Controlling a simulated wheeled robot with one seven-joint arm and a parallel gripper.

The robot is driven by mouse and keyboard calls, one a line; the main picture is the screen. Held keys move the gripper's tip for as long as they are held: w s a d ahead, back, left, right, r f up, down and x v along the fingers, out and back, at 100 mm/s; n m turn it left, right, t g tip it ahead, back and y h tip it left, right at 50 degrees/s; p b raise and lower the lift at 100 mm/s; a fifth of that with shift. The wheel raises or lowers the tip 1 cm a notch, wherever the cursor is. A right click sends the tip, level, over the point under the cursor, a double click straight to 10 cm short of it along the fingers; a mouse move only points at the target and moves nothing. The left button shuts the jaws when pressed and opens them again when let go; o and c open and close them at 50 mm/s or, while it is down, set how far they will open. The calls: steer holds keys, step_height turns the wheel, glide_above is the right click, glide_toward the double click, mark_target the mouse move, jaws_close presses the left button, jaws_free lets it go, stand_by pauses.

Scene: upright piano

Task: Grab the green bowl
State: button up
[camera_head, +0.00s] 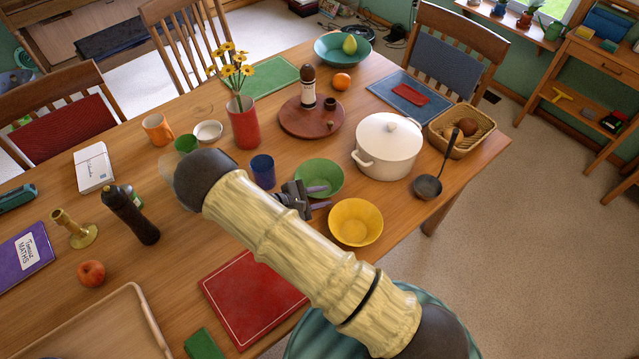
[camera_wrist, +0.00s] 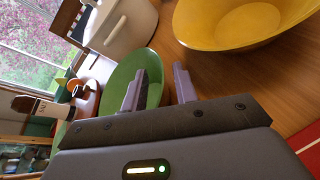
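The green bowl (camera_head: 322,174) sits on the wooden table between the blue cup and the white pot. It also shows in the wrist view (camera_wrist: 117,86), beyond and to the left of my fingers. My gripper (camera_head: 322,197) is at the bowl's near side in the head view, its two purple-grey fingers apart.
A yellow bowl (camera_head: 355,223) stands close on the right, and a white lidded pot (camera_head: 388,150) behind it. A dark blue cup (camera_head: 262,171) is close on the left. A red vase (camera_head: 243,125) with yellow flowers stands farther back. A red mat (camera_head: 250,300) lies in front.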

jaws_close()
step_height(320, 180, up, 10)
steer(key=shift+r+b, duration=0.1)
steer(key=shift+b, duration=0.4)
stand_by(0.6)
